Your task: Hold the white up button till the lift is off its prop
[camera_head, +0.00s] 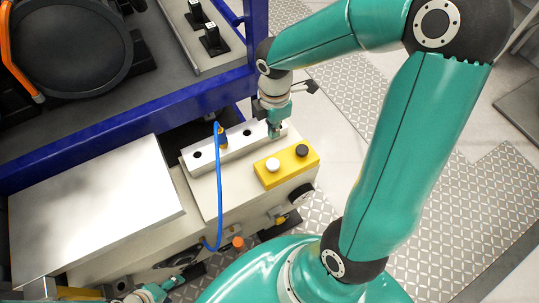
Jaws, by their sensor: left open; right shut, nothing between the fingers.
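A yellow control box (287,174) sits on the front corner of a pale cabinet. On its top are a white button (272,165), nearer the left end, and a black button (301,151), nearer the right end. My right gripper (274,132) points down just behind the box, beside the pale block with holes. It is shut and empty, apart from the white button. My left gripper (181,281) is low at the bottom edge, partly seen, open and well away from the box. I cannot make out the lift's prop.
A pale block with dark holes (230,146) holds a brass fitting with a blue hose (219,190). A flat white plate (95,215) lies left. A blue frame (120,105) stands behind. An orange knob (238,242) and a black round knob (301,194) stick out in front.

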